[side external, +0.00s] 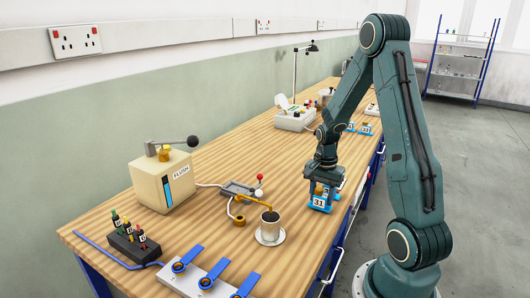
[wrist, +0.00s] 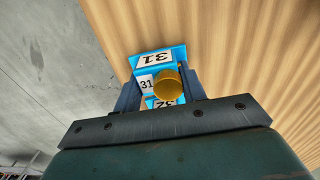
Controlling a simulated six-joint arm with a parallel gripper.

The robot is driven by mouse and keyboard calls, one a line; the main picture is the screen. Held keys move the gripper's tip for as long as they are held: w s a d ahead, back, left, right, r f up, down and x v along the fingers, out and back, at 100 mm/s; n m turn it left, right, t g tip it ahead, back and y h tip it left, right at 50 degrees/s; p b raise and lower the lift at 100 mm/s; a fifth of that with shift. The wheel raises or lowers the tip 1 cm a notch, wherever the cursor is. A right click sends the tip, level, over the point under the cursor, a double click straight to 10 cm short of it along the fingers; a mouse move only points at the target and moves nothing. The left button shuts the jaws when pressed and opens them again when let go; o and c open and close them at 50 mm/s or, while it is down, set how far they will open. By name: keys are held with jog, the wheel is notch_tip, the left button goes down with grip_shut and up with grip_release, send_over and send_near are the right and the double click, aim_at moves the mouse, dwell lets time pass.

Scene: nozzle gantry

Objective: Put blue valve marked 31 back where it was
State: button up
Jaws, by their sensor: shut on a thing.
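The blue valve marked 31 (side external: 319,203) is in my gripper (side external: 323,186), near the front edge of the bench. The gripper is shut on it. I cannot tell whether the valve's underside touches the bench. In the wrist view the valve (wrist: 160,58) shows white 31 labels and a round brass part between my gripper's two dark fingers (wrist: 160,92). A further label lower down is partly hidden. Two more blue valves with number labels (side external: 366,129) stand farther back on the bench, partly behind my arm; their numbers are too small to read.
The wooden bench (side external: 225,130) has free room behind the valve. A cup (side external: 269,226) on a saucer, a brass spout (side external: 254,200) and a grey lever plate (side external: 240,188) lie to the left. A cream FLUSH box (side external: 160,182), vial rack (side external: 130,243) and blue-lever strip (side external: 205,280) stand nearer.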

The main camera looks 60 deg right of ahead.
aim_at(322, 189)
jog(key=shift+f, duration=0.25)
jog(key=shift+f, duration=0.15)
jog(key=o, duration=1.1)
jog(key=shift+r, duration=0.2)
notch_tip(322, 189, up, 12)
dwell(0.5)
